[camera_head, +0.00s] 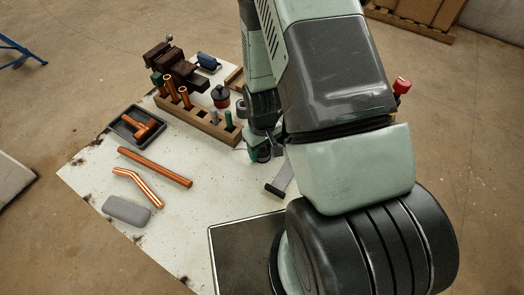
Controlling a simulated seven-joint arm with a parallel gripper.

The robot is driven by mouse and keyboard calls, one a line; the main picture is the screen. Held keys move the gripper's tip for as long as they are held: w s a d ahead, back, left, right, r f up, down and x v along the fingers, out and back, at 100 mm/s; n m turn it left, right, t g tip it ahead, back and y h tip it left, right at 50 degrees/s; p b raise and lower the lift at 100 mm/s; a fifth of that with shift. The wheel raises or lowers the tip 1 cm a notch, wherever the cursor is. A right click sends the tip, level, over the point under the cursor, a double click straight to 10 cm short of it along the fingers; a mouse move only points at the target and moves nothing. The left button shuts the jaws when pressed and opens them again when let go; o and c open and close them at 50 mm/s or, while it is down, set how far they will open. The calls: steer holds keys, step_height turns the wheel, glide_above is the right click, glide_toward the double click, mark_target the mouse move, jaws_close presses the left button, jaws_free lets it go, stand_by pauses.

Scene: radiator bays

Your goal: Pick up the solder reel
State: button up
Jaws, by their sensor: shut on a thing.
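My gripper (263,144) points down over the white worktop (210,190), just right of the wooden rack. It is shut on a small dark thing with a teal part (261,155), which looks like the solder reel. My fingers and arm hide much of it. I cannot tell whether it touches the worktop or hangs just above it.
A wooden rack (205,124) holds copper pipes and small cylinders, with a brown vise (176,66) behind. A black tray (124,126) holds a copper fitting. A straight pipe (155,166), a bent pipe (138,186) and a grey case (126,211) lie left. A grey bar (279,183) lies near my gripper.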

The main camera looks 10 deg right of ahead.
steer(key=shift+r, duration=0.1)
step_height(320, 180, up, 10)
steer(key=shift+w+f, duration=0.15)
steer(key=shift+f, duration=0.1)
steer(key=w+d+r+m, duration=0.15)
steer(key=w+r, duration=0.25)
steer(key=r, duration=0.7)
steer(key=w+d+r+m, duration=0.15)
steer(key=w+r, duration=0.25)
steer(key=r, duration=0.6)
steer(key=w+d+f+n, duration=0.2)
steer(key=w+d+n, duration=0.15)
steer(key=d, duration=0.25)
steer(key=w+d+f+n, duration=0.2)
steer(key=d+n, duration=0.3)
steer(key=d+f+n, duration=0.8)
steer(key=d+f, duration=0.3)
steer(key=d, duration=0.1)
steer(key=shift+d+f, duration=0.25)
steer(key=shift+f, duration=0.15)
steer(key=shift+s+a+f+n, duration=0.15)
steer(key=shift+s+a+n, duration=0.1)
steer(key=shift+s+a, duration=0.05)
